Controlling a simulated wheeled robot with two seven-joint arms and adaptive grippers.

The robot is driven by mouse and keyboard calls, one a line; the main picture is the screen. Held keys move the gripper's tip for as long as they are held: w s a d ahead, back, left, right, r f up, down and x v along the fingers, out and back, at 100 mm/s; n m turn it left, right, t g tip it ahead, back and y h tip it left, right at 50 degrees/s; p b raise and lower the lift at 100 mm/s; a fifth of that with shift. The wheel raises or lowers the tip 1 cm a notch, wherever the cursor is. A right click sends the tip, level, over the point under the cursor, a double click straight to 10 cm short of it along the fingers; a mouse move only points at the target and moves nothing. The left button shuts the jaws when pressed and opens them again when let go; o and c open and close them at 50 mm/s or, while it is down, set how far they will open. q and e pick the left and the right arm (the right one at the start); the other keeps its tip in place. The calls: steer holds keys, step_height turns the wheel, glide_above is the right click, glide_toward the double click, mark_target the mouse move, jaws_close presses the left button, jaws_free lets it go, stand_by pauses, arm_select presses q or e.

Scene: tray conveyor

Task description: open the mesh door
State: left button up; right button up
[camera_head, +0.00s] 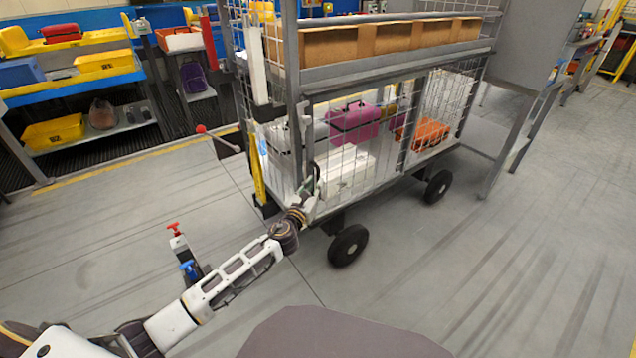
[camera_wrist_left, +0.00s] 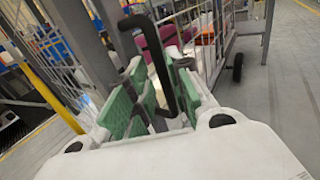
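The mesh door (camera_head: 386,150) is a wire grid panel on the lower front of a grey wheeled cart (camera_head: 397,72). It looks closed, in line with the cart's side. A black bent handle (camera_wrist_left: 158,62) shows in the left wrist view. My left gripper (camera_head: 311,187) is at the lower left part of the door. In the left wrist view its green-padded fingers (camera_wrist_left: 163,100) stand apart on either side of the handle. A gap shows between the pads, and contact with the handle is not clear. My right gripper is not in view.
Behind the mesh are a magenta case (camera_head: 353,122), an orange case (camera_head: 428,132) and a white case (camera_head: 346,172). Cardboard boxes (camera_head: 385,38) fill the upper shelf. Cart wheels (camera_head: 348,245) stand near my arm. The floor in front and to the right is clear.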

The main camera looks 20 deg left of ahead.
arm_select(q)
steer(key=shift+w+d+b, duration=0.15)
steer(key=shift+w+b, duration=0.25)
steer(key=shift+w, duration=1.4)
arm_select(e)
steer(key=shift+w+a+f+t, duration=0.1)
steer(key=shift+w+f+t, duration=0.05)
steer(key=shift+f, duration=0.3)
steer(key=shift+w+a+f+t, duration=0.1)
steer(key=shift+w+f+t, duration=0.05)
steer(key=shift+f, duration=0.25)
arm_select(q)
steer(key=shift+c, duration=0.2)
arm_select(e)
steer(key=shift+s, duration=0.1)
arm_select(q)
jaws_close()
